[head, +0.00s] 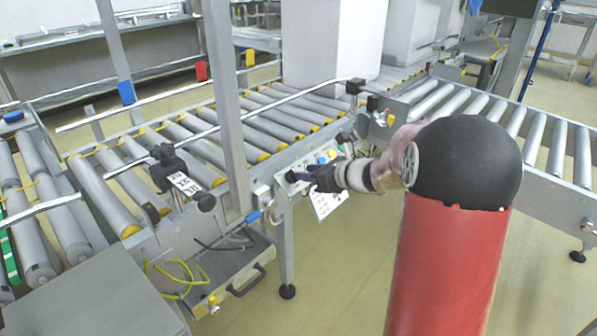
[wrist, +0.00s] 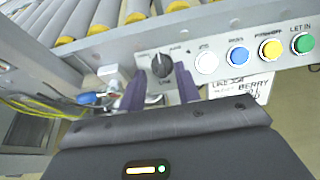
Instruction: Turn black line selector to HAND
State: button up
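The black selector (wrist: 162,65) is a round knob with a raised grip on a light grey control panel. In the wrist view it lies just beyond and between the tips of my gripper (wrist: 158,88). The two dark fingers are apart, one to each side below the knob, with a visible gap between them. Labels around the knob are too small to read.
Right of the selector on the panel are a white button (wrist: 207,62), a blue button (wrist: 237,57), a yellow button (wrist: 271,49) and a green button (wrist: 303,43). A paper label (wrist: 240,88) hangs below. A roller conveyor (head: 265,115) runs behind, and a metal post (head: 228,110) stands left.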

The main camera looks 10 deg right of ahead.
aim_at(294, 171)
jog(key=shift+x, duration=1.95)
grip_shut()
